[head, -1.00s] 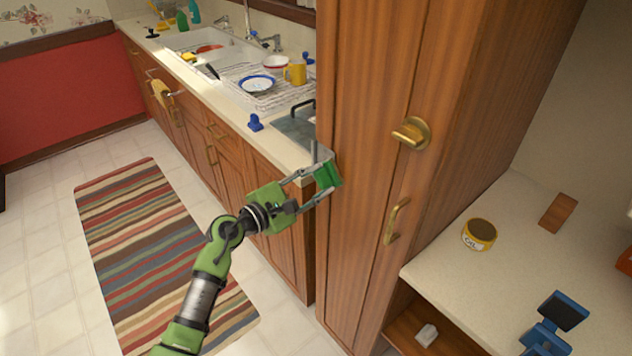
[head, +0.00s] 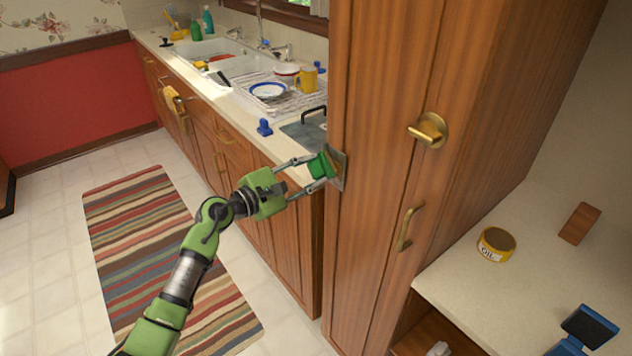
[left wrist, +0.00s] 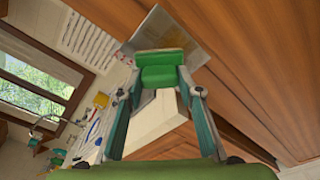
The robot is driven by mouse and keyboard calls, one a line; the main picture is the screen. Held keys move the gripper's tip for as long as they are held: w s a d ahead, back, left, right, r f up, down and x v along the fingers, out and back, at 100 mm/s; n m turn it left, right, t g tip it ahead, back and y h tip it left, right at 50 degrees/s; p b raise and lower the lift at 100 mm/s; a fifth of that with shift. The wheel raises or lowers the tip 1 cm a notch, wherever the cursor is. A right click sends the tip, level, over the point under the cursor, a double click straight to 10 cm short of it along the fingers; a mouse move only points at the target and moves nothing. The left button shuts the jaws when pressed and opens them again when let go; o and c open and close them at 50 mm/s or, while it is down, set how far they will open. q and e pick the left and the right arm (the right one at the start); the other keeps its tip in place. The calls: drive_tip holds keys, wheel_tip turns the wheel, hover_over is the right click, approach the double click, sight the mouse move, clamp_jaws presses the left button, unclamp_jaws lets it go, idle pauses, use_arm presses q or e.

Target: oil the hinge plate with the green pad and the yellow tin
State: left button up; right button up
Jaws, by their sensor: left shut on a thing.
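The green pad (head: 318,165) is held between the fingers of my left gripper (head: 311,174), which is shut on it. The grey metal hinge plate (head: 341,170) is at the left edge of the tall wooden cabinet, right beside the pad. In the left wrist view the pad (left wrist: 162,70) overlaps the lower part of the plate (left wrist: 178,35); whether they touch is hard to tell. The yellow tin (head: 496,246), with a dark top and the label OIL, stands upright on the right-hand counter, apart from the gripper.
The tall cabinet (head: 375,120) with brass handles stands between the sink counter and the right-hand counter (head: 470,290). A brown block (head: 579,223) and a blue object (head: 588,328) are on the right-hand counter. A striped rug (head: 165,260) lies on the floor.

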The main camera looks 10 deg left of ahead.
use_arm(q)
drive_tip(key=shift+w+a+r+p, duration=0.2)
drive_tip(key=shift+r+p, duration=0.15)
drive_tip(key=shift+r, duration=0.2)
drive_tip(key=shift+w+a+r+p, duration=0.15)
drive_tip(key=shift+r+p, duration=0.15)
drive_tip(key=shift+r, duration=0.2)
drive_tip(key=shift+s+d+p, duration=0.8)
drive_tip(key=shift+s+d, duration=0.1)
drive_tip(key=shift+d, duration=0.1)
drive_tip(key=shift+s+d, duration=0.35)
drive_tip(key=shift+d, duration=0.15)
drive_tip(key=shift+s+d+p, duration=0.75)
drive_tip(key=shift+d+p, duration=0.2)
drive_tip(key=shift+p, duration=0.25)
drive_tip(key=shift+s+d, duration=0.3)
drive_tip(key=shift+d, duration=0.1)
drive_tip(key=shift+f, duration=0.1)
